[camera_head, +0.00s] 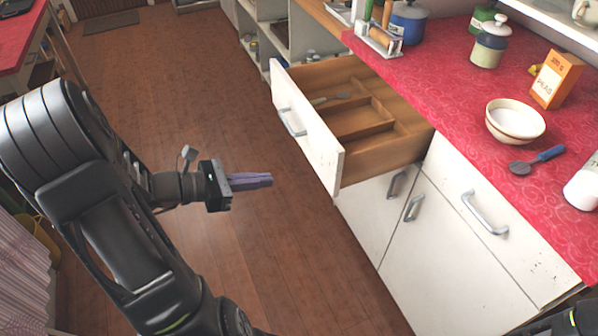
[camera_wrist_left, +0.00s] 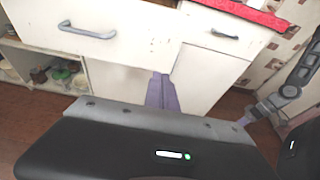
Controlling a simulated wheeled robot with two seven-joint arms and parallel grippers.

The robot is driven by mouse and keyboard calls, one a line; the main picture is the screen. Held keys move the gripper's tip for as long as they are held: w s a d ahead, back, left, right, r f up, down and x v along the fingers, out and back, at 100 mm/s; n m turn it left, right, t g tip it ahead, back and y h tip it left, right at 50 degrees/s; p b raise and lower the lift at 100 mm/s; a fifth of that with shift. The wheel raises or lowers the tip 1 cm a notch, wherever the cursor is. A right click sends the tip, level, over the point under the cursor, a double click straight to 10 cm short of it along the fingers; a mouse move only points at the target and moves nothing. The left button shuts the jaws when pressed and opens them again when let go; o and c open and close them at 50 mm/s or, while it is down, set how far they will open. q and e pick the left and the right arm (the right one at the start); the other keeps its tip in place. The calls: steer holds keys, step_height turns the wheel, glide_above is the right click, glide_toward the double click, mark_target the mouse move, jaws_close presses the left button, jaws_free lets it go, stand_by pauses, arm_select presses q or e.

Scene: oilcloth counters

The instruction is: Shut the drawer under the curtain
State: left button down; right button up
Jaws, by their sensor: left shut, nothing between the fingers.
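A white-fronted drawer (camera_head: 306,130) with a wooden inside stands pulled out from under the red counter. It has a grey bar handle (camera_head: 291,121), holds wooden dividers and a utensil, and its front also fills the upper left of the left wrist view (camera_wrist_left: 120,40). My left gripper (camera_head: 268,180) is shut and empty, its purple fingers pointing toward the drawer front, left of it in the head view and apart from it. The fingers also show in the left wrist view (camera_wrist_left: 160,80). A pale pink striped curtain (camera_head: 22,265) hangs at the lower left, not above this drawer.
The red counter (camera_head: 450,75) bears a bowl (camera_head: 515,120), an orange box (camera_head: 556,78), a spoon and jars. A closed drawer (camera_head: 485,215) and cupboard doors (camera_head: 440,265) are right of and below the open drawer. Wooden floor (camera_head: 190,80) is clear left of it.

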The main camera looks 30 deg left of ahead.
mark_target(370, 156)
arm_select(q)
steer(key=x, duration=1.2)
steer(key=shift+w+d+r, duration=0.25)
steer(key=shift+w, duration=0.15)
steer(key=shift+w+d, duration=0.25)
steer(key=shift+w, duration=0.15)
